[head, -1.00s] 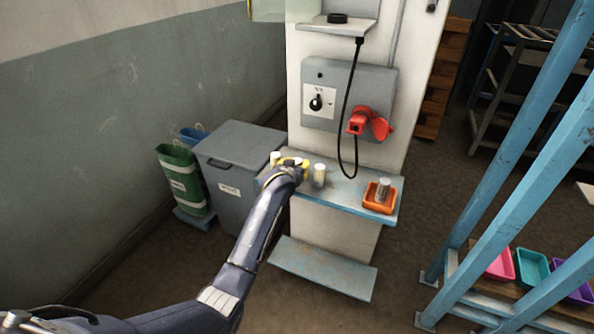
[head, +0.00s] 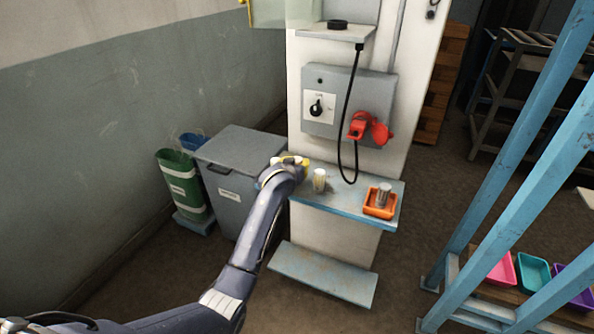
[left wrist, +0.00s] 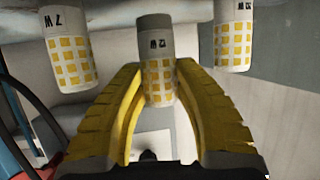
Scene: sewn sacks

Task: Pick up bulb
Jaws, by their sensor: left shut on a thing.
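My left gripper (left wrist: 150,115) has yellow fingers around a short cylinder (left wrist: 156,62) with a grey-white cap, dark lettering and yellow checks, which I take to be the bulb. The fingers are shut on its sides. Two similar cylinders stand apart from it in the left wrist view, one to the left (left wrist: 70,50) and one to the right (left wrist: 233,35). In the head view the left gripper (head: 290,163) is over the left end of the wall ledge, and its wrist hides most of the held cylinder. A pale cylinder (head: 319,181) stands just right of it. My right gripper is out of view.
The blue-edged ledge (head: 345,205) also bears an orange tray (head: 367,205) with a metal cylinder (head: 384,193). A black cable (head: 345,120) hangs above it. A grey bin (head: 240,180) stands left. Blue posts (head: 480,170) rise at the right.

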